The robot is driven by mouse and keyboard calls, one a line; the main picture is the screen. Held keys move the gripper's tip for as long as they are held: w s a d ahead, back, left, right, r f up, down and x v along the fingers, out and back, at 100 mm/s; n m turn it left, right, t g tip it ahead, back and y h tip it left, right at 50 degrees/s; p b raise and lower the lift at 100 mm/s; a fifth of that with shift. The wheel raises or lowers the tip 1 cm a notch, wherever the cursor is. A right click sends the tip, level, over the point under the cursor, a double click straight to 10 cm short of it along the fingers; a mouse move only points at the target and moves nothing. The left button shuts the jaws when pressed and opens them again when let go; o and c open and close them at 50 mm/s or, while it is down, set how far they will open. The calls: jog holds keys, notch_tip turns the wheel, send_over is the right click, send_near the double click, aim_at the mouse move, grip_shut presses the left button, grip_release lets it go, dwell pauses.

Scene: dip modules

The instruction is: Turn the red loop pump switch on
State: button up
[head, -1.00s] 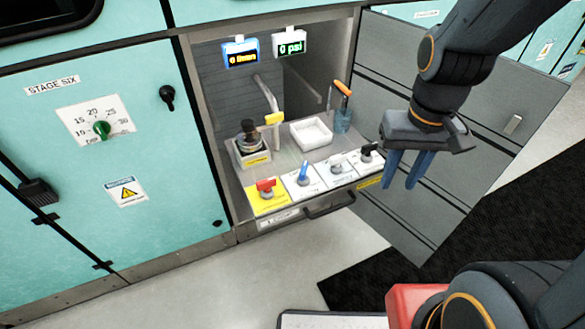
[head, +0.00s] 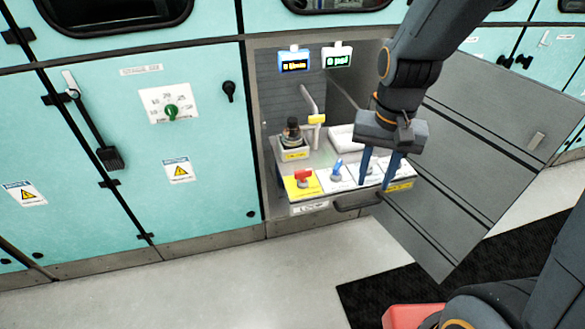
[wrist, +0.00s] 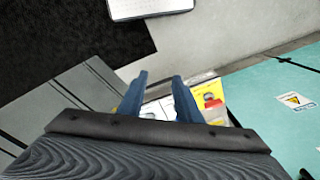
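The red switch (head: 303,178) sits on a yellow plate (head: 297,189) at the left end of a row of switches on the pulled-out drawer. A blue switch (head: 337,169) on a white plate is just right of it. My gripper (head: 376,178) is open and empty, fingers pointing down, over the right part of the row. It hides the other switches there. It is apart from the red switch, to its right. In the wrist view the open blue fingers (wrist: 158,98) show, with the yellow plate (wrist: 207,92) and part of the red switch (wrist: 212,104) right of them.
A blue-framed display (head: 294,62) and a white-framed display (head: 337,58) hang above the drawer. A black-topped fitting (head: 292,133) stands behind the red switch, and a white tray (head: 342,138) lies behind the row. An open grey door (head: 480,170) is at the right.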

jog(key=w+a+f+m+p, duration=0.2)
jog(key=w+a+m, duration=0.45)
jog(key=w, duration=0.35)
jog(key=m+p, duration=0.2)
jog(key=m, duration=0.3)
send_over(303, 171)
notch_tip(303, 171, down, 3)
jog(key=shift+d+f, duration=0.1)
jog(key=shift+f, duration=0.1)
jog(key=shift+w+f, duration=0.1)
jog(key=shift+f, duration=0.2)
jog(key=shift+f+p, duration=0.85)
jog(key=shift+f, duration=2.8)
grip_shut()
